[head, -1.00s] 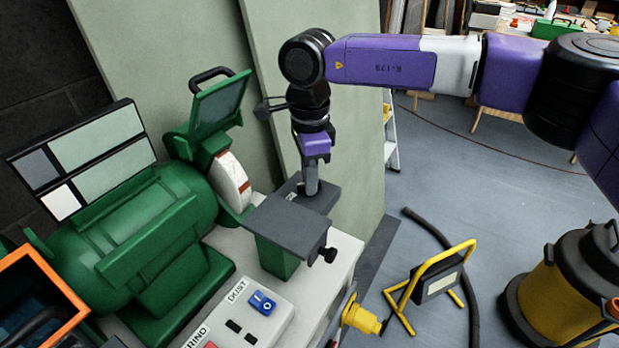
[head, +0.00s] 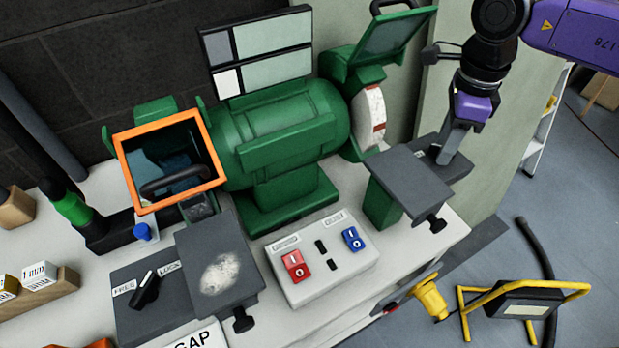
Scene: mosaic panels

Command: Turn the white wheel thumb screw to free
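The white wheel (head: 370,112), with reddish marks, is on the right end of the green grinder (head: 290,130). In front of it is a grey tool rest (head: 408,180) with a black thumb screw (head: 436,222) below its front edge. A dark base plate (head: 462,172) with a small label (head: 433,149) lies just behind and right of this rest. My gripper (head: 446,156) points down at that plate. Its fingers look close together, but any knob between them is hidden and I cannot tell whether they hold one.
At the left, a black knob (head: 147,290) sits between FREE and LOCK labels, beside another grey rest (head: 218,268). An orange-framed guard (head: 170,160) stands above. A switch box (head: 325,255) is at the front centre. A yellow-framed lamp (head: 520,300) stands on the floor right.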

